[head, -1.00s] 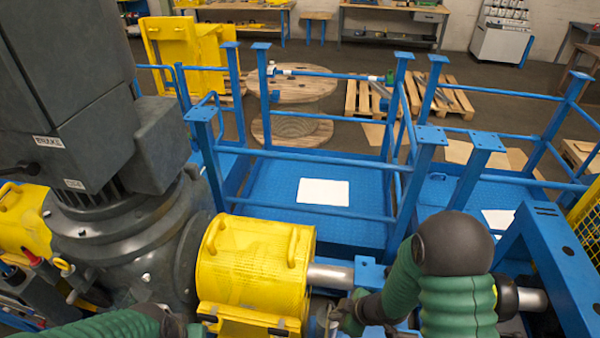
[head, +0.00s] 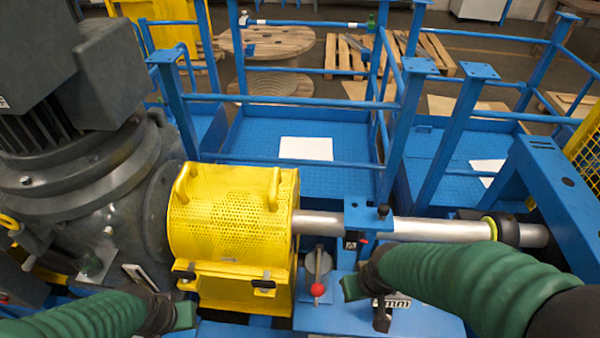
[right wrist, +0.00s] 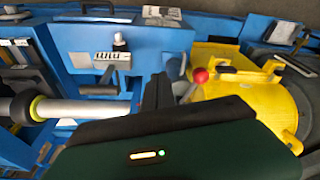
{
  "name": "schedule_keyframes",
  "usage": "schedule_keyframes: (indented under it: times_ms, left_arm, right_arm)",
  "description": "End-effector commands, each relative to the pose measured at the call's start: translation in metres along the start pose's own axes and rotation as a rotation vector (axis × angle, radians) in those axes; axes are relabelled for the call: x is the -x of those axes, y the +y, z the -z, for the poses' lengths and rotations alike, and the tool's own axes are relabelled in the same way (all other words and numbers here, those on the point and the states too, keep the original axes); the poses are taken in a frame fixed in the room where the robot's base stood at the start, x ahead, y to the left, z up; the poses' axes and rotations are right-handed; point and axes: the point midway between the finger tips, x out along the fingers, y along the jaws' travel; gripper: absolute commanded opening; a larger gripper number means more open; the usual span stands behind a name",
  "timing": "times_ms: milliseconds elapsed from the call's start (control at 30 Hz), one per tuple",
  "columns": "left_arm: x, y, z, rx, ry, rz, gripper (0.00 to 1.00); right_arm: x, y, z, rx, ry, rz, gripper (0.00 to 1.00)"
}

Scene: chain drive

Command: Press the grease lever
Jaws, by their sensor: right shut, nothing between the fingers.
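A lever with a red ball knob (head: 318,289) stands on a round grey base in the blue frame, just right of the yellow perforated guard (head: 232,225). The knob also shows in the right wrist view (right wrist: 200,75), with the guard (right wrist: 245,100) beside it. No label marks it as the grease lever. My right gripper (head: 350,289) is shut and empty, a little right of the knob, with a visible gap. Its dark fingers (right wrist: 158,92) point toward the lever area in the wrist view. My left gripper (head: 186,315) is at the lower left, below the guard; its jaw opening cannot be made out.
A steel shaft (head: 420,229) runs right from the guard above my right gripper, through a blue bracket (head: 368,216). A dark handle (head: 382,317) is below my right gripper. A large grey motor and gearbox (head: 85,190) fill the left. Blue railings (head: 290,97) stand behind.

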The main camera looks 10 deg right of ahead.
Motion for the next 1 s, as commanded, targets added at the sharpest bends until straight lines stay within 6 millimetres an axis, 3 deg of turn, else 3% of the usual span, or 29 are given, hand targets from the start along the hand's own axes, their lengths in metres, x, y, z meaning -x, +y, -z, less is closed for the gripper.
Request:
schedule_keyframes:
  times_ms: [133,233,400,500,700,1000]
  left_arm:
    - [0.032,0.000,0.007,0.000,0.000,0.000,0.00]
    - [0.062,0.000,0.015,0.000,0.000,0.000,0.00]
    - [0.106,0.000,0.025,0.000,0.000,0.000,0.00]
    - [0.122,0.000,0.029,0.000,0.000,0.000,0.00]
    - [0.130,0.000,0.031,0.000,0.000,0.000,0.00]
    - [0.128,0.000,0.030,0.000,-0.001,0.000,0.00]
  right_arm:
    - [0.018,0.001,0.007,0.189,-0.053,0.006,0.00]
    - [0.033,-0.003,0.015,0.437,-0.105,0.056,0.00]
    - [0.061,-0.022,0.037,0.869,-0.091,0.210,0.00]
    - [0.078,-0.033,0.054,1.053,-0.027,0.279,0.00]
    - [0.093,-0.041,0.071,1.222,0.059,0.324,0.00]
    - [0.090,-0.042,0.072,1.230,0.060,0.325,0.00]
